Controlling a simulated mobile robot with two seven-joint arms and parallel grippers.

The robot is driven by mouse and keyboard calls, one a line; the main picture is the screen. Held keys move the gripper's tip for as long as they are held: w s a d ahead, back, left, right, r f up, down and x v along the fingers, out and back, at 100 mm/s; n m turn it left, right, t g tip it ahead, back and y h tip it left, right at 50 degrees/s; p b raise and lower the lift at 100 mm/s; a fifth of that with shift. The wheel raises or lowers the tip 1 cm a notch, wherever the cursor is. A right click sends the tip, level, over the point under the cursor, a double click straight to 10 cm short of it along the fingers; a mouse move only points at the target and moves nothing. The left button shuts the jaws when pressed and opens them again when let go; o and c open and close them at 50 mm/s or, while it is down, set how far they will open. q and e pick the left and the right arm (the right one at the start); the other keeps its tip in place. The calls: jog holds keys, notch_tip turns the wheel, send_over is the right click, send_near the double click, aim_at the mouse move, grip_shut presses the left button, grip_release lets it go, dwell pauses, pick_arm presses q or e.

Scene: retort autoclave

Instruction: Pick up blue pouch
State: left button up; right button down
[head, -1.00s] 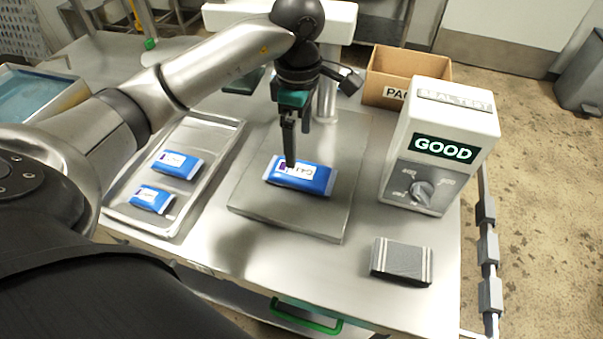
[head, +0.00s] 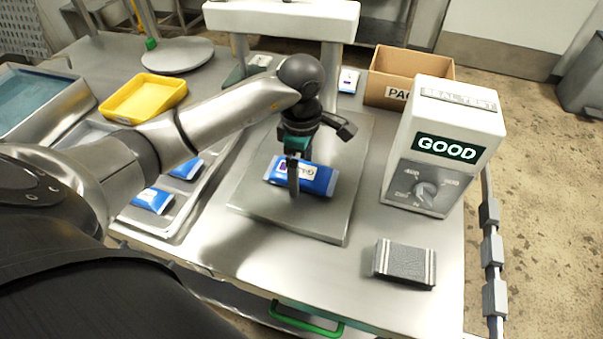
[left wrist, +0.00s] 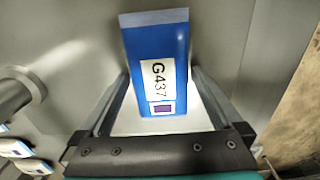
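A blue pouch (head: 318,180) with a white label lies on the flat steel plate (head: 270,215) in the middle of the bench. My left gripper (head: 294,185) reaches down over it from above, with one finger in front of its near side. In the left wrist view the blue pouch (left wrist: 157,45) shows label G437 and lies between the two spread fingers. Contact on either side cannot be told. Two more blue pouches (head: 152,200) (head: 186,168) lie in the steel tray (head: 172,233) at left, partly behind my arm. My right gripper is out of view.
The tester reading GOOD (head: 440,150) stands right of the plate, with a grey striped block (head: 404,263) in front. A cardboard box (head: 408,78), a white-topped frame (head: 282,18) and a yellow tray (head: 145,97) stand farther back. The bench front is mostly clear.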

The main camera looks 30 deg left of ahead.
pick_arm(q)
jog(key=c, duration=1.2)
